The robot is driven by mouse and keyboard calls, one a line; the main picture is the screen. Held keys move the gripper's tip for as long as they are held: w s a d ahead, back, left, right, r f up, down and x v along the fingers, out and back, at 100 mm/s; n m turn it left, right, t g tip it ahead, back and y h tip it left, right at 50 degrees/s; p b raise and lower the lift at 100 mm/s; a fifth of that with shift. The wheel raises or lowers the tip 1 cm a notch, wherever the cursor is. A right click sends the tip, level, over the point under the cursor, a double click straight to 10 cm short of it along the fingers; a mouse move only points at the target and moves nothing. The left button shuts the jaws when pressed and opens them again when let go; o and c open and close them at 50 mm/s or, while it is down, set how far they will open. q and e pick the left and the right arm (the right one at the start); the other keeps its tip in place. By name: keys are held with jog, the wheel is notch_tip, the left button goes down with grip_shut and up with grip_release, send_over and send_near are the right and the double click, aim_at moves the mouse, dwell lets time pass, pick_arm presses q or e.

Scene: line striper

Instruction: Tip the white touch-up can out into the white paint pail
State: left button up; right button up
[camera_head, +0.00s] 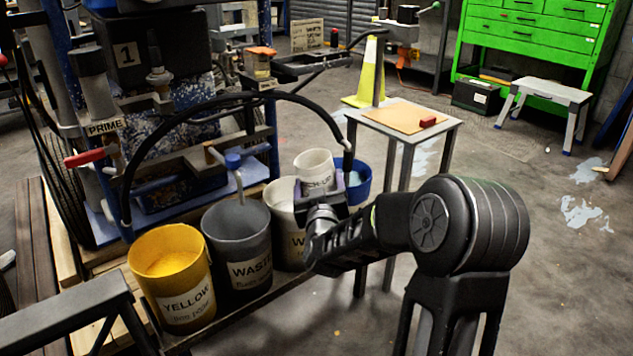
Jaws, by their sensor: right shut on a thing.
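The white touch-up can (314,165) is held in my right gripper (322,190). The can looks close to upright, its open mouth facing up; I cannot see what is inside. The can and gripper appear over the far right part of the white paint pail (286,222), though the exact height is hard to tell. The pail stands upright on a low plank, its label partly readable as "W". My gripper and forearm hide much of the pail's right side and mouth. My left gripper is out of view.
A grey waste pail (238,240) and a yellow pail (170,275) stand left of the white pail. A blue pail (359,187) is behind right. A black hose (240,97) arches over the pails. A small table (440,135) stands to the right.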

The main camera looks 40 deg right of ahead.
jog(key=shift+d+r+n, duration=0.1)
jog(key=shift+n, duration=0.2)
jog(key=shift+s, duration=0.15)
jog(key=shift+s+d+r+n+p, duration=0.1)
jog(key=shift+s+d+n+p, duration=0.1)
jog(key=shift+n+p, duration=0.55)
jog(key=shift+s+d+n+p, duration=0.1)
jog(key=shift+d+n+p, duration=0.1)
jog(key=shift+n+p, duration=0.5)
jog(key=shift+d+n+p, duration=0.15)
jog(key=shift+n+p, duration=0.9)
jog(key=shift+n, duration=0.5)
jog(key=n+p, duration=0.2)
jog(key=n, duration=0.1)
jog(key=shift+n+p, duration=0.3)
jog(key=shift+s, duration=0.1)
jog(key=shift+a+n, duration=0.2)
jog(key=shift+n, duration=0.5)
